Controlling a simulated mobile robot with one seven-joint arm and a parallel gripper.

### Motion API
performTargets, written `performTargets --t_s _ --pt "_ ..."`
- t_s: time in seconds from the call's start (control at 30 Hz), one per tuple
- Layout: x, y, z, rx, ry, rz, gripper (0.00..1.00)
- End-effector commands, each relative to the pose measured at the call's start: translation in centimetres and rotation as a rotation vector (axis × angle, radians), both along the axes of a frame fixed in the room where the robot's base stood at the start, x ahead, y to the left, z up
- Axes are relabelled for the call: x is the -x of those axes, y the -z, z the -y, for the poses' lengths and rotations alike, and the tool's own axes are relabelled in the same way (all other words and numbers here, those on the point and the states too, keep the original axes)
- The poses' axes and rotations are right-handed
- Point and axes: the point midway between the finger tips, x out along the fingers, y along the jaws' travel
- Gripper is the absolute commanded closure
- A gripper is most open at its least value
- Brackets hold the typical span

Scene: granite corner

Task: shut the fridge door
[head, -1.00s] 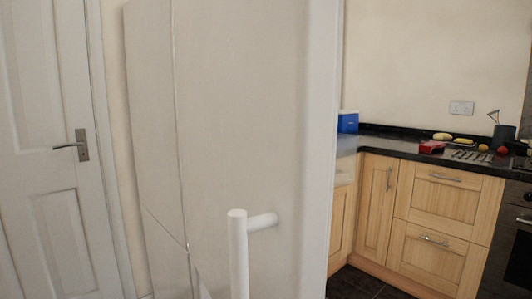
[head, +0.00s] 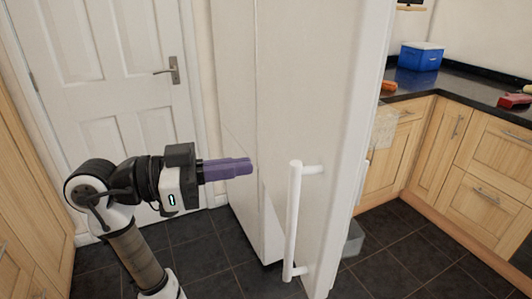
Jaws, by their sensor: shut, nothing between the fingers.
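The white fridge door (head: 330,130) stands open, its outer face toward me. Its upright white bar handle (head: 293,225) is near the door's right edge. Clear and grey shelf parts (head: 385,125) show past that edge, on the inner side. The fridge body (head: 235,110) is the tall pale side panel at left of the door; its inside is hidden. My gripper (head: 250,167), with purple fingers, is shut and empty. It points right, left of the handle and apart from it in the picture. I cannot tell its exact distance from the door face.
A white room door (head: 110,90) is behind at left, with wooden cupboards (head: 25,190) at the left edge. Wooden base units (head: 480,165) with a dark worktop (head: 465,85) stand at right, holding a blue box (head: 421,56). Dark floor tiles (head: 205,265) are clear below my arm.

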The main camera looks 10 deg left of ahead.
Motion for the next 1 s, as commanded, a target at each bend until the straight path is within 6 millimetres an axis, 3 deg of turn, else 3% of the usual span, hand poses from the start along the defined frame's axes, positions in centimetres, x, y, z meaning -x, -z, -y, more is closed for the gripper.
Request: performTargets --t_s 0.5,0.7,1.0 --pt "-4.2 -0.3 9.5 0.001 0.000 -0.001 1.00" --pt "-5.0 -0.1 11.2 0.002 -0.002 0.000 1.00" --pt "-5.2 0.0 11.5 0.002 -0.004 0.001 1.00"
